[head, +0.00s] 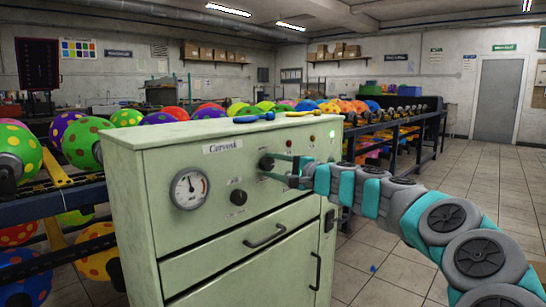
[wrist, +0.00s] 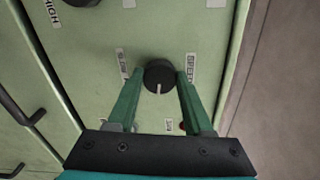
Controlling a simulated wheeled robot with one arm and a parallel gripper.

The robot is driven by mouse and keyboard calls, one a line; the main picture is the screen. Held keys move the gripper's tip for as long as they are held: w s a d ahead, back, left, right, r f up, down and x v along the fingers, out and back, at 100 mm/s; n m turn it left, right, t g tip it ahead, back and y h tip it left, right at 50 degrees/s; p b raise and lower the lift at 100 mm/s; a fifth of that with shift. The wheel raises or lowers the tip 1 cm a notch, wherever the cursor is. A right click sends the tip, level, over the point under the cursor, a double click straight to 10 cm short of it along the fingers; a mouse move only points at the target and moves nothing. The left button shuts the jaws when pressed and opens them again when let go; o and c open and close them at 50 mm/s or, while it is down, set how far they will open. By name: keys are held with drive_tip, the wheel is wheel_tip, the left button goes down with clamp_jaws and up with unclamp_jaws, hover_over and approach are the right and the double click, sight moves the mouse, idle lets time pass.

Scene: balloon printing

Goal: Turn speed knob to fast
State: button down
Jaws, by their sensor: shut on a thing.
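The black round knob (wrist: 159,75) sits on the pale green panel of the cabinet, with a small label on each side and another below it in the wrist view. Its white pointer line points towards the bottom of that view. My gripper (wrist: 157,74) is shut on the knob, with one green finger on each side. In the head view my gripper (head: 272,168) reaches the upper right of the cabinet front (head: 180,233), where the knob (head: 266,163) is partly visible.
A second black knob (head: 238,197) and a round gauge (head: 189,188) are to the left on the panel. Drawer handles (head: 264,236) stick out below. Racks of colourful balloons (head: 85,140) stand behind. Tiled floor (head: 390,275) is open at the right.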

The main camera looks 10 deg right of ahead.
drive_tip(key=m, duration=0.3)
drive_tip(key=shift+d+m+p, duration=0.1)
drive_tip(key=shift+m+p, duration=0.2)
drive_tip(key=shift+p, duration=0.1)
drive_tip(key=shift+m, duration=1.8)
drive_tip(key=shift+c, duration=1.5)
unclamp_jaws()
drive_tip(key=v, duration=0.7)
drive_tip(key=shift+s+d+b, duration=0.25)
drive_tip(key=shift+s+b, duration=0.05)
drive_tip(key=shift+b, duration=0.15)
drive_tip(key=shift+a, duration=0.1)
